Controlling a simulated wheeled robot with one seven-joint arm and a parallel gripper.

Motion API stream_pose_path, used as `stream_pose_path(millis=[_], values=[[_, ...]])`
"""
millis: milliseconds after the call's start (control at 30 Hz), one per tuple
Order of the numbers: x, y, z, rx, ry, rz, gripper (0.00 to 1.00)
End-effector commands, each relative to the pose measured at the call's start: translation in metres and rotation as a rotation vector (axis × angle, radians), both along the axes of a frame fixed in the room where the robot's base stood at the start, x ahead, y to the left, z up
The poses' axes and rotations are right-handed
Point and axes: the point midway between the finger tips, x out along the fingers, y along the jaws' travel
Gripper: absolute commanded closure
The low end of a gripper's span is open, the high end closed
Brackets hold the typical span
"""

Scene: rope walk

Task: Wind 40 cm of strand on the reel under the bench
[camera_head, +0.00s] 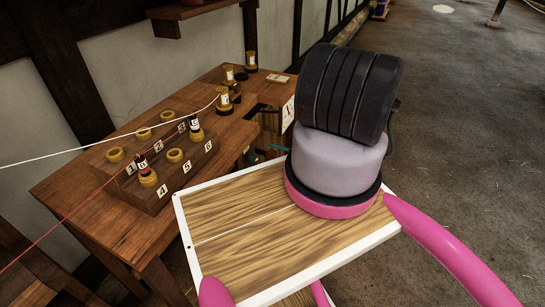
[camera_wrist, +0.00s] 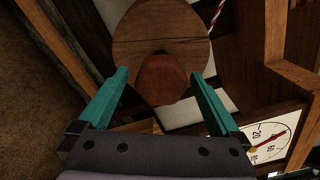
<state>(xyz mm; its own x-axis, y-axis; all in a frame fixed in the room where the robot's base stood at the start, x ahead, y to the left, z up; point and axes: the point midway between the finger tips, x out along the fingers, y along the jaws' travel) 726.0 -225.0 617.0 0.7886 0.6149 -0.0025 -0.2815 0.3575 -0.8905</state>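The reel (camera_wrist: 160,38) shows in the wrist view as a round wooden disc with a reddish-brown, faceted knob (camera_wrist: 162,82) at its lower middle. My gripper (camera_wrist: 159,76) has teal fingers, spread open on either side of the knob, with narrow gaps showing. A red-and-white strand (camera_wrist: 217,14) passes the disc's upper right edge. A white dial (camera_wrist: 270,143) with a red needle is at lower right. In the head view, the bench (camera_head: 75,190) is at left; only bits of teal (camera_head: 277,148) show beside my arm, and the reel is hidden.
A numbered block (camera_head: 200,165) with yellow-ringed holes and bobbins stands on the bench. A white thread (camera_head: 80,152) and a red thread (camera_head: 60,222) run off left from it. Wooden beams (camera_wrist: 285,90) stand close at right in the wrist view. Open floor (camera_head: 460,140) lies right.

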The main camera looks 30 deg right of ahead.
Motion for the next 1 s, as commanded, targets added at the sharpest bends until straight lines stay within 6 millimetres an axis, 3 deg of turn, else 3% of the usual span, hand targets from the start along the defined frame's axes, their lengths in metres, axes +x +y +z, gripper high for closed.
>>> stream_pose_path(millis=[267,700,1000], values=[[-0.01,-0.009,0.001,0.0,-0.002,-0.002,0.01],[-0.074,-0.059,0.0,0.0,0.0,-0.001,0.01],[-0.086,-0.067,0.0,0.0,0.0,0.0,0.01]])
